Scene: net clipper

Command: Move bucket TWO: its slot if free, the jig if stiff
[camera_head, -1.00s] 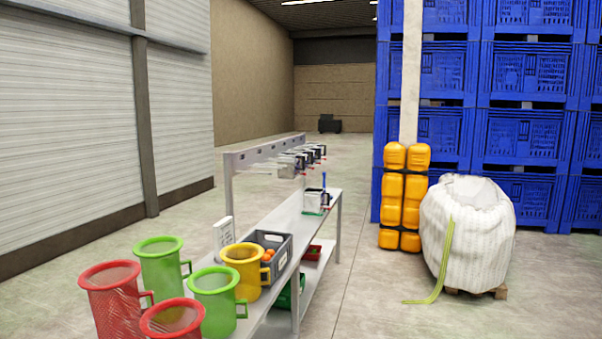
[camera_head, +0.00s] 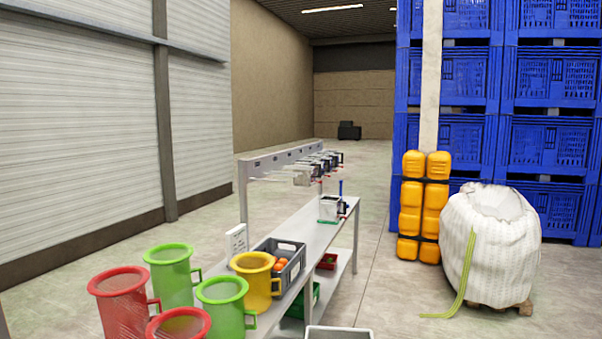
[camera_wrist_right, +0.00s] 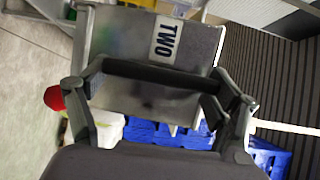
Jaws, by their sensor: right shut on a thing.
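Bucket TWO (camera_wrist_right: 125,38), a grey piece with a white label reading TWO, fills the upper middle of the right wrist view. My right gripper (camera_wrist_right: 155,90) is shut on it; the exact contact is hard to make out. In the head view, the rim of an open grey container (camera_head: 340,332) shows at the bottom edge; its label is hidden, so I cannot tell whether it is the same bucket. No gripper shows there. A row of dark and clear devices (camera_head: 318,163) lines the bench rail. A small white device with a green base (camera_head: 331,208) stands on the bench.
Red, green and yellow mugs (camera_head: 257,275) crowd the near left. A grey crate (camera_head: 290,258) with orange things sits behind them on the bench (camera_head: 310,236). Yellow canisters (camera_head: 424,205), a white bulk bag (camera_head: 490,245) and blue crates (camera_head: 545,145) stand right. Floor between is clear.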

